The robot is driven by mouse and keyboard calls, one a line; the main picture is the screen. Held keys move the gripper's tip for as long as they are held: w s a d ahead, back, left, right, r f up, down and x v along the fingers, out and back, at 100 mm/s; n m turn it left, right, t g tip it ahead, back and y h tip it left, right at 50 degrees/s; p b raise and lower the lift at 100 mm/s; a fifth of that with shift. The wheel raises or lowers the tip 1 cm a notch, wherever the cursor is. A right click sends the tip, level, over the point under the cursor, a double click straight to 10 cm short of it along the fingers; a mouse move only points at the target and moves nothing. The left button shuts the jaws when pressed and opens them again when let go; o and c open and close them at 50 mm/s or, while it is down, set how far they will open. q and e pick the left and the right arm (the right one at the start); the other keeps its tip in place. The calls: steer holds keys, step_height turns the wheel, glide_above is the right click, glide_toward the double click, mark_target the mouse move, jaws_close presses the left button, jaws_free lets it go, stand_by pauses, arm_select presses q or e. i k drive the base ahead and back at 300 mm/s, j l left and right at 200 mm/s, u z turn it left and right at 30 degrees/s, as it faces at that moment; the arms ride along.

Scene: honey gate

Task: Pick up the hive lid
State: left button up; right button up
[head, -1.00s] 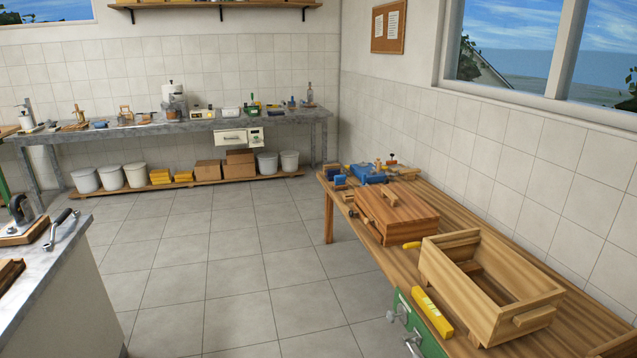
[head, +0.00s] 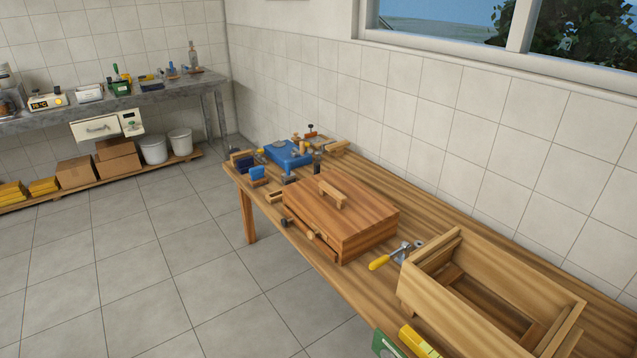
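The hive lid (head: 350,215) appears to be the reddish-brown wooden box-like piece with a light wooden bar handle (head: 333,193) on top. It lies flat on the wooden workbench (head: 440,235), near the middle of the head view. I cannot tell whether it is one piece or a lid resting on another part. An open wooden hive box (head: 490,300) stands to its right, closer to me, with its inside visible. Neither of my grippers is in view.
A yellow-handled tool (head: 390,258) lies between lid and box. A yellow block (head: 418,342) is at the near edge. The tiled floor (head: 190,270) is clear.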

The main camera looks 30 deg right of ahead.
mark_target(348, 210)
steer(key=i+j+z, duration=0.1)
steer(key=i+z, duration=0.35)
steer(key=i+j+z, duration=0.45)
steer(key=i, duration=0.15)
steer(key=i+j+z, duration=0.35)
steer(key=z, duration=0.15)
steer(key=i+j, duration=0.05)
steer(key=i, duration=0.05)
